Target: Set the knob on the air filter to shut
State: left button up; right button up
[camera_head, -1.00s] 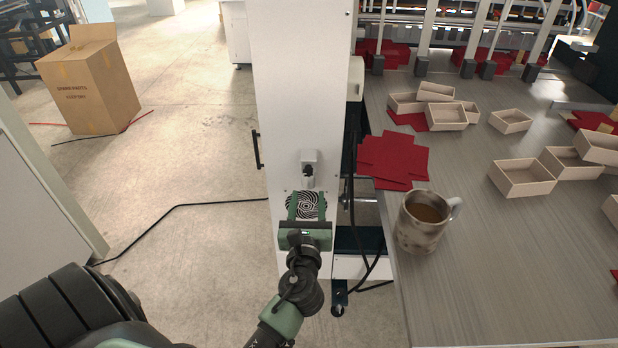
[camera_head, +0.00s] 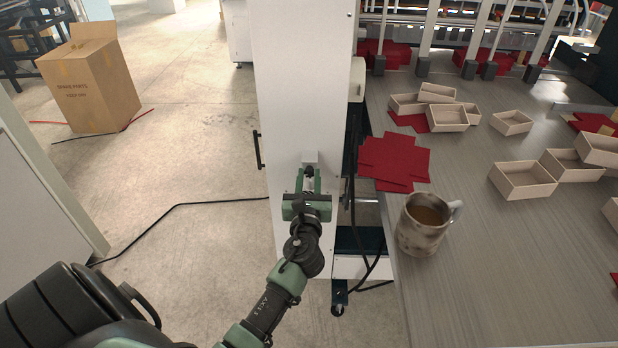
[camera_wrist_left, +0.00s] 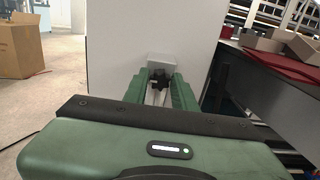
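The air filter (camera_head: 310,157) is a small grey block on the front of a white cabinet column. It also shows in the left wrist view (camera_wrist_left: 162,60). Its dark knob (camera_wrist_left: 159,77) sits on the side facing me, and its setting cannot be read because my gripper partly covers it. My left gripper (camera_head: 309,178) is at the filter, with its green fingers spread on either side of the knob. In the left wrist view the fingertips (camera_wrist_left: 160,80) stand left and right of the knob, with a gap still showing. My right gripper is not in view.
The white cabinet column (camera_head: 300,80) stands straight ahead. To its right a grey table (camera_head: 480,250) holds a mug (camera_head: 422,228) near its edge, red card blanks (camera_head: 393,158) and several small open boxes. A black cable hangs beside the column.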

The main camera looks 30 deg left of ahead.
pick_arm(q)
grip_shut()
jog(key=shift+r+m+p, duration=0.15)
jog(key=shift+m+p, duration=0.55)
jog(key=shift+p, duration=0.2)
jog(key=m+p, duration=0.9)
jog(key=p, duration=0.1)
jog(key=shift+r+m, duration=0.1)
jog(key=shift+m, duration=0.2)
jog(key=m+p, duration=0.4)
jog(key=shift+f+m+p, duration=0.15)
jog(key=shift+m+p, duration=0.3)
jog(key=shift+m, duration=0.3)
jog(key=shift+f+m+p, duration=0.15)
jog(key=shift+m+p, duration=0.3)
jog(key=shift+m, duration=0.3)
jog(key=shift+d, duration=0.1)
